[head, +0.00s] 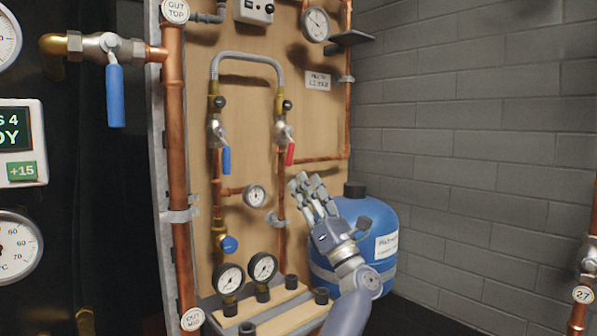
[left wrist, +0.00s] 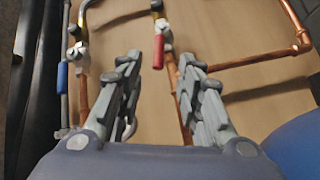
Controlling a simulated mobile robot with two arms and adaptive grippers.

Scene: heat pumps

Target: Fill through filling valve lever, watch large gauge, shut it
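On the wooden board in the head view, a braided hose loop (head: 247,57) joins two valves. The left valve has a blue lever (head: 226,160), the right one a red lever (head: 290,154); both hang down. The red lever also shows in the left wrist view (left wrist: 158,51), beyond my fingers. A dial gauge (head: 316,25) is at the board's top right; a smaller one (head: 255,195) sits below the valves. I cannot tell which is the large gauge. My left gripper (head: 309,184) is open and empty, below and right of the red lever, apart from it. My right gripper is not visible.
A blue tank (head: 372,222) stands behind my left gripper at the right. Two loose gauges (head: 229,279) (head: 263,268) stand on a wooden rack below. A thick copper pipe (head: 176,150) with a blue-levered valve (head: 115,95) borders the board's left.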

